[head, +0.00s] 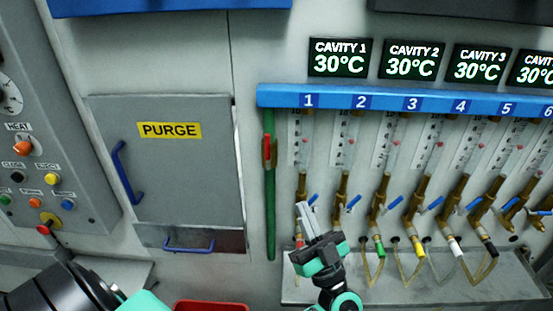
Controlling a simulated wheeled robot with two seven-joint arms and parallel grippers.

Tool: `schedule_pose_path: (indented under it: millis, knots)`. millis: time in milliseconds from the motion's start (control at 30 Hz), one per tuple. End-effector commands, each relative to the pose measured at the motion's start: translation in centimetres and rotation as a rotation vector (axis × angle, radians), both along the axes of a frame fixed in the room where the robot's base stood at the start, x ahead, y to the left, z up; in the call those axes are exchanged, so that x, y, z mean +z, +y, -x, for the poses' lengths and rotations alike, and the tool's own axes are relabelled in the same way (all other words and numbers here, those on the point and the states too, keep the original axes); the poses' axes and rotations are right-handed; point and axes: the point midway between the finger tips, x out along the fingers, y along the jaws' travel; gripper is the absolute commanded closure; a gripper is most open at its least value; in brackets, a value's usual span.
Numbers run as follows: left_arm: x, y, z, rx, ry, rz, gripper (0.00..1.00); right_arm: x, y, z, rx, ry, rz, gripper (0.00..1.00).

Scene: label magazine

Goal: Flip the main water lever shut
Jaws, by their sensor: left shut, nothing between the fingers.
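A red lever (267,150) sits on the upright green pipe (270,215) left of the row of gauges. The lever lies upright, along the pipe. My left gripper (305,208) is shut and empty, pointing up. In the picture it is below and to the right of the lever, apart from it, and in front of the lower end of the first gauge column. It hides part of the fitting there. My right gripper is not in view.
Several gauge columns with brass valves and blue handles (353,201) stand right of the pipe under a blue rail (400,98). A grey PURGE door (180,185) with blue handles is on the left. A button panel (50,140) is further left. A red bin (210,306) is below.

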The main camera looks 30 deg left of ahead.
Motion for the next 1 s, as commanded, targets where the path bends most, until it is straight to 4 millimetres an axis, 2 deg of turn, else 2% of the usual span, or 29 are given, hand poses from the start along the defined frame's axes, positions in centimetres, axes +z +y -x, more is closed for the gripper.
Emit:
schedule_pose_path:
  millis: [233,367,833,1000]
  knots:
    - [0.1,0.0,0.0,-0.002,0.0,-0.001,1.0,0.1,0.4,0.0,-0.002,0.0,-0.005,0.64]
    - [0.9,0.6,-0.3,-0.001,-0.001,-0.002,1.0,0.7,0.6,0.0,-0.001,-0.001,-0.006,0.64]
    - [8.0,6.6,-3.1,-0.002,-0.003,-0.004,1.0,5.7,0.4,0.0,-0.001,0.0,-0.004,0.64]
    - [7.5,8.6,-4.0,-0.002,0.002,-0.005,1.0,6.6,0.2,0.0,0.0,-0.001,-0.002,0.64]
